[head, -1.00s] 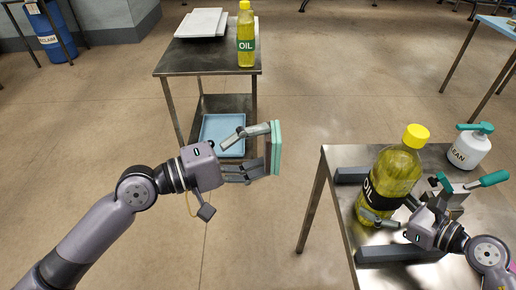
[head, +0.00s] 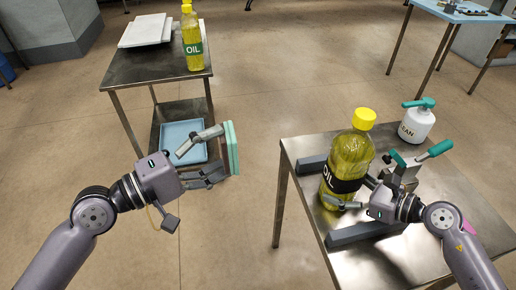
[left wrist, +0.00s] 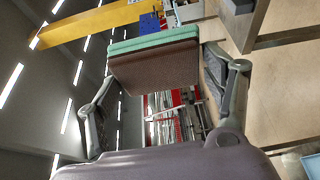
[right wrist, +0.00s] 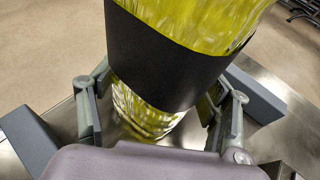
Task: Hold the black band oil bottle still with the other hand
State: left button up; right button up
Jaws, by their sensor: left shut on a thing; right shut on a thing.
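The black band oil bottle (head: 351,158), yellow with a yellow cap, stands on the near steel table between two grey bars. My right gripper (head: 356,193) is shut on it low down, one finger on each side. The right wrist view shows the bottle's black band (right wrist: 165,60) rising between the fingers. My left gripper (head: 218,155) is shut on a sponge-like block (head: 232,148), held in the air left of the near table and apart from the bottle. In the left wrist view the block (left wrist: 155,68) is brown with a green layer.
The grey bars (head: 365,232) lie on the near table (head: 430,260). Behind the bottle are a white spray bottle (head: 416,122) and a green-handled clamp (head: 405,170). A far cart (head: 150,72) holds green-label oil (head: 192,40), white boards (head: 146,30) and a blue tray (head: 183,140) below.

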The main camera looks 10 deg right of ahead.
pick_arm(q)
jog(key=d+f, duration=0.2)
jog(key=d, duration=0.7)
jog(key=d+f, duration=0.3)
jog(key=d, duration=0.5)
jog(key=shift+d, duration=0.4)
jog(key=shift+w+d, duration=0.1)
jog(key=shift+d, duration=0.95)
jog(key=shift+s, duration=2.05)
jog(key=shift+d, duration=0.15)
jog(key=shift+w, duration=0.15)
